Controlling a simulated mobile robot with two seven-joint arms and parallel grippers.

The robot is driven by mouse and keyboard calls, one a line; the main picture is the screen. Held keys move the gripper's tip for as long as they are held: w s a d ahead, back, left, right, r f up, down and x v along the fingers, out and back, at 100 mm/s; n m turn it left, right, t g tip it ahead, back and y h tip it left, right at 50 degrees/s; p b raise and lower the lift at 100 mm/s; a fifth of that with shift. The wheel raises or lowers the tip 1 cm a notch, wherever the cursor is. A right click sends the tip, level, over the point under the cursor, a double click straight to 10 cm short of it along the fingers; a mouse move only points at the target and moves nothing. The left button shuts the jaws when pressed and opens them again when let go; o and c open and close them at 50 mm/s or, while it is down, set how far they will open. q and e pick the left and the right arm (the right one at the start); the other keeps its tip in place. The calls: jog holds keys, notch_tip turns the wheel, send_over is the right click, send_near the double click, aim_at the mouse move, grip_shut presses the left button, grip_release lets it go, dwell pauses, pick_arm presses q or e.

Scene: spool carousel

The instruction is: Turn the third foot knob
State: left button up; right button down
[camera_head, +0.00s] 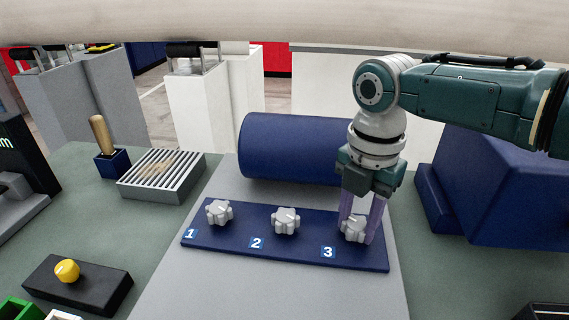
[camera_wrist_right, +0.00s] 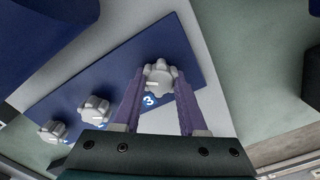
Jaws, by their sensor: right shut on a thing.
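The third foot knob (camera_head: 353,229) is a light grey, lobed knob beside the label 3 on a blue plate (camera_head: 220,245). My right gripper (camera_head: 360,226) reaches down over it, with its purple fingers on either side of the knob, shut on it. The right wrist view shows the knob (camera_wrist_right: 158,78) between the ends of the two fingers (camera_wrist_right: 160,88). The first knob (camera_head: 220,211) and the second knob (camera_head: 285,220) stand free to the left on the same plate. My left gripper is not in view.
A blue cylinder (camera_head: 290,147) lies behind the plate. A large blue block (camera_head: 500,190) stands to the right. A slatted grey box (camera_head: 162,176), a brush in a blue holder (camera_head: 112,165) and a black box with a yellow knob (camera_head: 67,270) are to the left.

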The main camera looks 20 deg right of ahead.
aim_at(357, 223)
jog(key=shift+c, duration=2.2)
grip_release()
jog(key=shift+r, duration=0.1)
notch_tip(357, 223, up, 10)
jog(key=p, duration=0.1)
jog(key=shift+f, duration=0.2)
